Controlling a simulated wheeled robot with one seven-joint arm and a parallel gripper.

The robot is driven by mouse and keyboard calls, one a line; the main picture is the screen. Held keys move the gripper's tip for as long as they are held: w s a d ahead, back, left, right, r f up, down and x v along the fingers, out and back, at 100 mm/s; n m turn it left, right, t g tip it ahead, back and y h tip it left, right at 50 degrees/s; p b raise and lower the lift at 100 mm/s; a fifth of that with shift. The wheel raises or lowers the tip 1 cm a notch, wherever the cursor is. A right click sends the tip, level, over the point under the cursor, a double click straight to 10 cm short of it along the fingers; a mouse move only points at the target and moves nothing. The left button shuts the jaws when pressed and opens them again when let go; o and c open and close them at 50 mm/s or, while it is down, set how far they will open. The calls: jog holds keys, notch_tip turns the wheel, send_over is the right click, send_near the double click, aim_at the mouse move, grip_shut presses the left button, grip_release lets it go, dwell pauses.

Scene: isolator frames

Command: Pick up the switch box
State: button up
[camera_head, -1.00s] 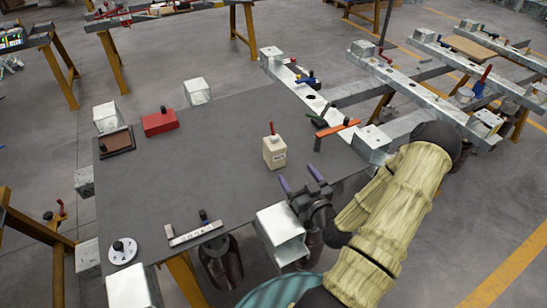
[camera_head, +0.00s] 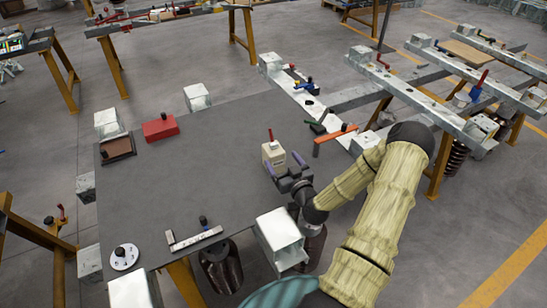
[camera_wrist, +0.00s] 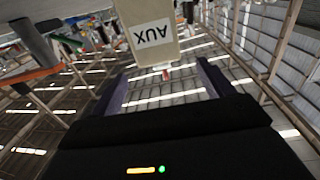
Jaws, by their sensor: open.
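The switch box (camera_head: 273,155) is a small cream box with a red lever on top, standing upright on the dark grey tabletop (camera_head: 215,150) near its right side. My gripper (camera_head: 284,164) is open, with its purple fingers just in front of the box. In the wrist view the switch box (camera_wrist: 150,32) appears upside down, with an "AUX" label facing me and its red lever pointing down. It lies ahead of and roughly between the open fingers (camera_wrist: 158,85). Nothing is held. Whether a finger touches the box cannot be told.
A red block (camera_head: 160,127) and a brown box (camera_head: 117,147) sit at the table's left. A white dial (camera_head: 123,256) and a labelled bar (camera_head: 195,237) lie in front. An orange-handled part (camera_head: 336,134) is right of the switch box. The table's middle is clear.

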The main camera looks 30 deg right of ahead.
aim_at(274, 148)
jog(key=shift+w, duration=1)
jog(key=shift+w+d+p, duration=0.1)
jog(key=shift+w+p, duration=0.4)
jog(key=shift+w, duration=2.4)
grip_shut()
